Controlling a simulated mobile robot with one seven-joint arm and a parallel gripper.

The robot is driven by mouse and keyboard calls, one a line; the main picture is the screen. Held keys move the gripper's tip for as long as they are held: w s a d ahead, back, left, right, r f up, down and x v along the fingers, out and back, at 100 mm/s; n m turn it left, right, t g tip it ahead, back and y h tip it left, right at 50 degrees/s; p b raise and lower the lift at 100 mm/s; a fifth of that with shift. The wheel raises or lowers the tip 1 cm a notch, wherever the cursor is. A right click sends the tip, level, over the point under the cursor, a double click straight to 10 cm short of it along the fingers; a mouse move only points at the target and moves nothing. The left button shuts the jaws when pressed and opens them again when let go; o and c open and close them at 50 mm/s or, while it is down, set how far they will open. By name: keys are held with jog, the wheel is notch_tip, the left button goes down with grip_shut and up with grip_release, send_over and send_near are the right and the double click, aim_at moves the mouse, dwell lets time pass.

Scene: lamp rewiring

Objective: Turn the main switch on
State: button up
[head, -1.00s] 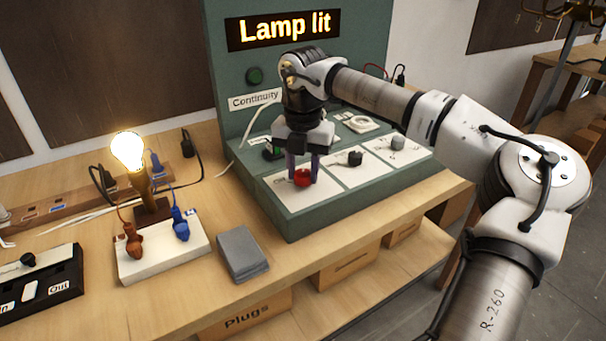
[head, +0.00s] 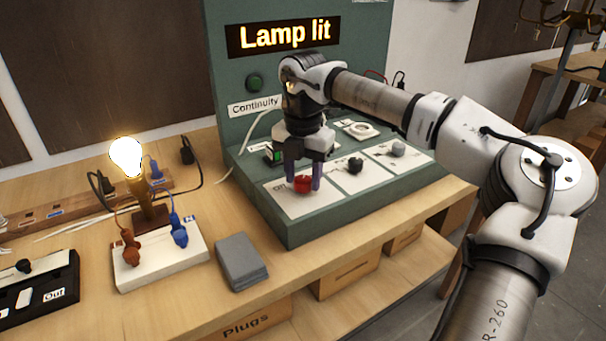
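The red knob (head: 303,184) sits at the left front of the green control panel, on a white plate whose label is mostly hidden. My gripper (head: 303,183) points straight down over it, with one finger on each side of the knob. The fingers are very close to the knob's sides; I cannot tell whether they press on it. The display (head: 284,36) reads "Lamp lit" and the bulb (head: 127,156) glows brightly.
A black knob (head: 355,165) and a grey knob (head: 398,149) sit to the right on the panel. The white socket block (head: 165,262) holds an orange and a blue plug. A grey box (head: 241,261) lies beside it.

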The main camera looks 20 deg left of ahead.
aim_at(303, 179)
jog(key=shift+o, duration=0.8)
notch_tip(303, 179, up, 14)
jog(key=shift+s+f, duration=0.1)
jog(key=shift+f, duration=0.1)
